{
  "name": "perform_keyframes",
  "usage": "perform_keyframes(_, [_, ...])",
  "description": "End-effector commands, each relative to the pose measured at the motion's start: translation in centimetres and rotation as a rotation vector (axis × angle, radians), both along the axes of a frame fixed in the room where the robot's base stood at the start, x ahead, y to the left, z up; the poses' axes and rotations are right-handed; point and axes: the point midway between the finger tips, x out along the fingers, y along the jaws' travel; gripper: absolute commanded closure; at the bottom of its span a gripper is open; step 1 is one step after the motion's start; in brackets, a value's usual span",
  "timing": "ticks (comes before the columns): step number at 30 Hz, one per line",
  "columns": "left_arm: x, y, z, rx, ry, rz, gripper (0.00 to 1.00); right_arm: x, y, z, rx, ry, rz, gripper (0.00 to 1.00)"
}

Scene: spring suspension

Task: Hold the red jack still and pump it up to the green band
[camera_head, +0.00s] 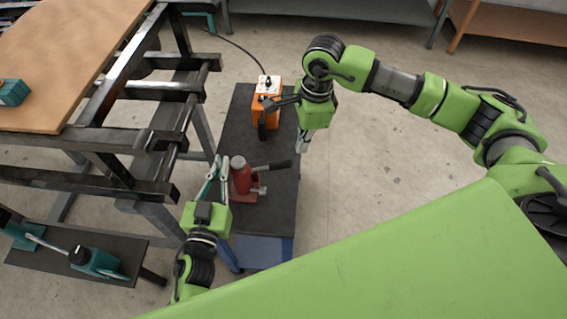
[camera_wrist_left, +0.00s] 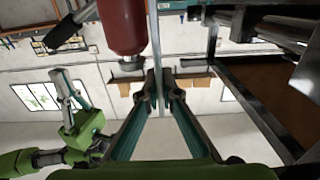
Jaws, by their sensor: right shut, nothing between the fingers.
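The red jack (camera_head: 242,178) stands on the dark bench top, its dark lever handle (camera_head: 280,165) slanting out to the right. It also shows in the left wrist view (camera_wrist_left: 123,25), above and left of the fingers. My right gripper (camera_head: 302,150) is shut and empty, above the bench's right edge and beyond the handle's end. I cannot make out a green band.
An orange box (camera_head: 266,112) with a cable stands at the bench's far end. A dark metal frame (camera_head: 130,140) and a wooden table top (camera_head: 60,55) are on the left. A teal tool (camera_head: 95,262) sits lower left. The floor at right is clear.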

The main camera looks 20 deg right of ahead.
Motion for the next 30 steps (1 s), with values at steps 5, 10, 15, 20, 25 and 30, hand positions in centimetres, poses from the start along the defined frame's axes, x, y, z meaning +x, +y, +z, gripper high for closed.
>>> perform_keyframes(5, [0.0, 0.0, 0.0, 0.000, 0.000, 0.000, 1.00, 0.0, -0.3, 2.7, 0.000, -0.003, -0.001, 1.00])
perform_keyframes(10, [0.0, 0.0, 0.0, 0.000, 0.000, 0.000, 1.00, 0.0, -0.3, 3.6, 0.002, -0.001, 0.000, 1.00])
perform_keyframes(15, [0.0, 0.0, 0.0, 0.000, 0.000, 0.000, 1.00, -0.1, -0.3, 3.7, 0.002, -0.001, 0.000, 1.00])
perform_keyframes(20, [0.0, 0.0, 0.0, 0.000, 0.000, -0.001, 1.00, 0.0, -0.3, 3.7, 0.003, -0.003, 0.000, 1.00])
perform_keyframes(25, [0.0, -0.1, 0.0, 0.000, 0.000, -0.001, 1.00, 0.0, -0.3, 3.7, 0.003, -0.003, 0.000, 1.00])
perform_keyframes(30, [0.0, -0.1, 0.0, 0.000, 0.000, -0.001, 1.00, 0.0, -0.3, 3.7, 0.003, -0.003, 0.000, 1.00])
